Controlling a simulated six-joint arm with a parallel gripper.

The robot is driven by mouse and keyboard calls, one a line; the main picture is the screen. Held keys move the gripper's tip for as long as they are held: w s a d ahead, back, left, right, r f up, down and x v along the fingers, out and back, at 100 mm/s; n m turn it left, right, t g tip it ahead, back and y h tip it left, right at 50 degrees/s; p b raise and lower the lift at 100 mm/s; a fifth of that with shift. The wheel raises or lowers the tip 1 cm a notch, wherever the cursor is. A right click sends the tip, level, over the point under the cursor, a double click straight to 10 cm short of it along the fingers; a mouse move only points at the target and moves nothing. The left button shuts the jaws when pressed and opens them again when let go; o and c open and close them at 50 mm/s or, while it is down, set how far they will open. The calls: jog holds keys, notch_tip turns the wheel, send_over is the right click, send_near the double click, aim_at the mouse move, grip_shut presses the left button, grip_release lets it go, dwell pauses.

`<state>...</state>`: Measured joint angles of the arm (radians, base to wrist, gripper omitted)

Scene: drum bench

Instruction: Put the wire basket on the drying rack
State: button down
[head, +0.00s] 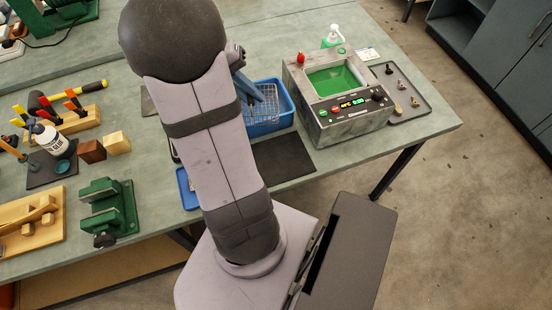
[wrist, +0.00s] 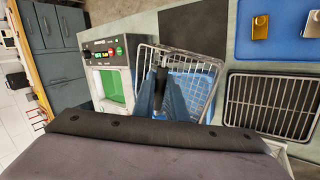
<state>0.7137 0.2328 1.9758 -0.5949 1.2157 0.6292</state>
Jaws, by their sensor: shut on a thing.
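The wire basket (wrist: 207,72) is a pale metal mesh basket over the blue tub (wrist: 185,64) in the wrist view. In the head view the basket (head: 265,104) shows beside my arm, at the blue tub (head: 288,125); I cannot tell how far it is inside the tub. My gripper (wrist: 161,74) has blue fingers and is shut on the basket at its near side; the fingers hide the exact grip. The drying rack (wrist: 268,104), a dark tray with a wire grid, lies empty to the right of the tub. My arm mostly hides it in the head view.
A grey machine with a green basin (head: 336,79) and a control panel stands right of the tub. A dark mat (head: 284,158) lies in front of the tub. A green vise (head: 108,208) stands at the left front.

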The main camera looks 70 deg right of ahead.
aim_at(278, 112)
jog(key=shift+m+y, duration=0.4)
jog(key=shift+m, duration=0.3)
jog(key=s, duration=0.4)
jog(key=s+f, duration=0.1)
jog(key=s, duration=0.1)
jog(key=shift+a, duration=0.2)
jog(key=shift+s+a+f, duration=0.4)
jog(key=shift+a+f, duration=0.1)
jog(key=shift+f, duration=1.65)
jog(key=shift+s+a+f, duration=0.45)
jog(key=shift+a+f, duration=0.05)
jog(key=shift+f, duration=1.6)
jog(key=shift+s+a+f, duration=0.4)
jog(key=shift+a+f, duration=0.1)
jog(key=shift+f, duration=1.65)
jog(key=shift+f, duration=0.15)
jog(key=c, duration=1.8)
grip_release()
